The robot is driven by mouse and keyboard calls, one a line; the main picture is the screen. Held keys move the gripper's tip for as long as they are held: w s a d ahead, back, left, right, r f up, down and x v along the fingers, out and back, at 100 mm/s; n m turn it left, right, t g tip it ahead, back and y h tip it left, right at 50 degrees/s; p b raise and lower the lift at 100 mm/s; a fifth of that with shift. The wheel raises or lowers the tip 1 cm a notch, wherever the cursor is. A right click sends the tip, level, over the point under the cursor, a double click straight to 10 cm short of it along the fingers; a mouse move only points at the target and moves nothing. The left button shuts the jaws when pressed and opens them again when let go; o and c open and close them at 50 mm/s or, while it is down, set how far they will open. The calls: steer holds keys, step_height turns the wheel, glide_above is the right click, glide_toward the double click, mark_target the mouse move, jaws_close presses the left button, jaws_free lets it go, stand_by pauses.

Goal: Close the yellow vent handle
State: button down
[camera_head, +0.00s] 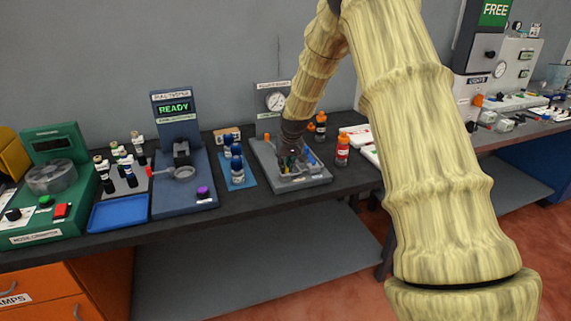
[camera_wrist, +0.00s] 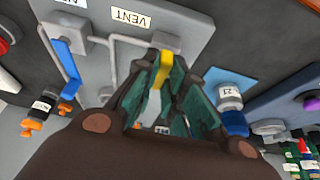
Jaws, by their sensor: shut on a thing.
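The yellow vent handle (camera_wrist: 164,70) shows in the wrist view, on a valve block just below the VENT label (camera_wrist: 132,17). My gripper (camera_wrist: 163,95) has its green-padded fingers on both sides of the handle and is shut on it. In the head view my gripper (camera_head: 291,160) reaches down onto the grey valve panel (camera_head: 316,178) with the gauge behind it. The yellow handle is hidden there by my gripper. A blue handle (camera_wrist: 69,62) on the same panel shows to the left in the wrist view.
A round gauge (camera_head: 275,101) stands behind the panel. Blue-capped bottles (camera_head: 236,160) on a blue mat stand to its left. An orange-capped red bottle (camera_head: 342,150) stands close to its right. The READY machine (camera_head: 176,125) is further left.

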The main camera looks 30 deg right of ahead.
steer(key=shift+w+d+r, duration=0.1)
steer(key=shift+w, duration=0.05)
steer(key=c, duration=1.5)
jaws_free()
steer(key=v, duration=1.2)
